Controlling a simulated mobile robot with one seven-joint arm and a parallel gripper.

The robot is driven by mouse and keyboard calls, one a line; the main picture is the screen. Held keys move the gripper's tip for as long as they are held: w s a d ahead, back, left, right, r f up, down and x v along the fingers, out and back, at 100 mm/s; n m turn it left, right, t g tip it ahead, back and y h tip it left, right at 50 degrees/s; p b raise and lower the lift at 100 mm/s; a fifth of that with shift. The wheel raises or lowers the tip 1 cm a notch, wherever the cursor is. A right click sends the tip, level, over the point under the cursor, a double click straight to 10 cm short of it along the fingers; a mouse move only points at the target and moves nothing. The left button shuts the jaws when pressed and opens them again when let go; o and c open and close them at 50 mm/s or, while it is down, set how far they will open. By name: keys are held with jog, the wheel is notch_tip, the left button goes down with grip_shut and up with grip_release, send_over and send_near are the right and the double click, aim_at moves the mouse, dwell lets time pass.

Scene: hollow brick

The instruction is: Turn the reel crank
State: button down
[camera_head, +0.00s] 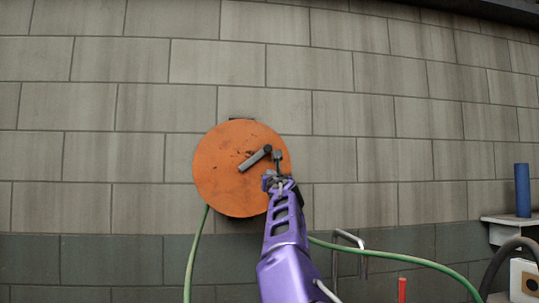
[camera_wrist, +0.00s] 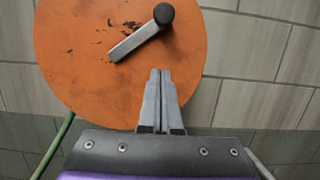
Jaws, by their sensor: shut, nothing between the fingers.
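The reel is an orange round disc (camera_head: 222,178) on the block wall; it also fills the upper left of the wrist view (camera_wrist: 75,75). Its crank is a grey bar (camera_head: 254,160) running from near the disc's middle up and right to a dark round knob. In the wrist view the crank bar (camera_wrist: 133,42) ends at the dark knob (camera_wrist: 164,14). My gripper (camera_wrist: 160,72) is shut and empty, its fingertips below the knob and apart from it in the picture. In the head view my gripper (camera_head: 278,155) overlaps the disc's right part, just right of the knob. The depth gap to the disc is unclear.
A green hose (camera_head: 196,252) hangs from the reel, and a green hose (camera_head: 400,260) also runs right behind my arm. A bent metal bar (camera_head: 350,238) stands right of my arm. A shelf (camera_head: 510,219) at far right holds a blue cylinder (camera_head: 522,190). The wall left of the reel is clear.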

jog(key=w+r+p, duration=0.1)
jog(key=p, duration=0.1)
jog(key=w+r+p, duration=0.1)
jog(key=r+p, duration=0.1)
jog(key=p, duration=0.1)
jog(key=w+r+p, duration=0.1)
jog(key=r+p, duration=0.1)
jog(key=shift+w+a, duration=0.1)
jog(key=shift+a, duration=0.2)
jog(key=shift+d, duration=0.15)
dwell(0.4)
